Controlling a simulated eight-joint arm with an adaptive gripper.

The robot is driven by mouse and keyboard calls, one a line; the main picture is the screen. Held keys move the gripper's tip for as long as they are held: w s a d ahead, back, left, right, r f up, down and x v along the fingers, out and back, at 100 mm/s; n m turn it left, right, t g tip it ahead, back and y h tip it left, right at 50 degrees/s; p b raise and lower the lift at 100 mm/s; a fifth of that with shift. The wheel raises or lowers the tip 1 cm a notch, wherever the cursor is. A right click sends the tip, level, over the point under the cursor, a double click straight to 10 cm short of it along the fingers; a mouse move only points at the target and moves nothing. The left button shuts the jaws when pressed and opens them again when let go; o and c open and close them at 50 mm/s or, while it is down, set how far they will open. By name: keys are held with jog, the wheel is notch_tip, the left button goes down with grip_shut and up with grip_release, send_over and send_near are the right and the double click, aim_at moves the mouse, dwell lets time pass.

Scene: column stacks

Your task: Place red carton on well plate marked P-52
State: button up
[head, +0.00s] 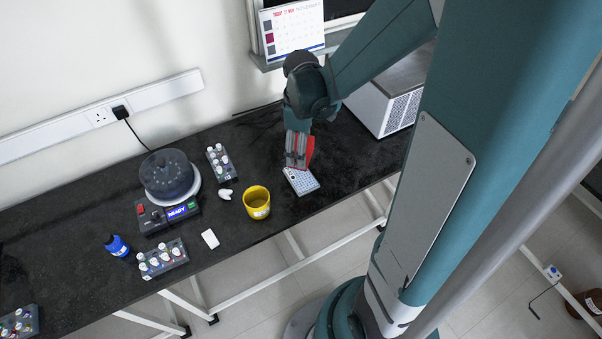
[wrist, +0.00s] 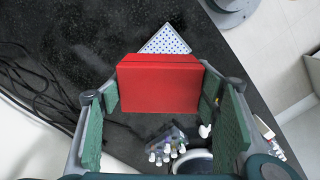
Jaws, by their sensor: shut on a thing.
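The red carton (head: 309,150) is held in my gripper (head: 298,152), low over the bench. In the wrist view the red carton (wrist: 158,84) sits level between the two green finger pads of my gripper (wrist: 160,90). A white well plate with blue wells (head: 303,182) lies on the bench just in front of and below the carton. The well plate also shows past the carton's far edge in the wrist view (wrist: 165,40), partly hidden by it. I cannot tell whether the carton touches the plate. The plate's marking is not legible.
A yellow cup (head: 257,205) stands left of the plate. Vial racks (head: 221,163) (head: 163,260), a centrifuge (head: 168,185) and a blue bottle (head: 117,246) stand further left. A white box-shaped device (head: 385,105) is at the right. The bench's front edge is close to the plate.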

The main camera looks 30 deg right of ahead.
jog(key=shift+f+b, duration=0.45)
jog(key=shift+f, duration=2.4)
jog(key=shift+f+b, duration=0.35)
jog(key=shift+f, duration=1.7)
jog(key=shift+f, duration=0.15)
jog(key=o, duration=0.9)
jog(key=shift+r+p, duration=0.95)
jog(key=shift+r, duration=5.2)
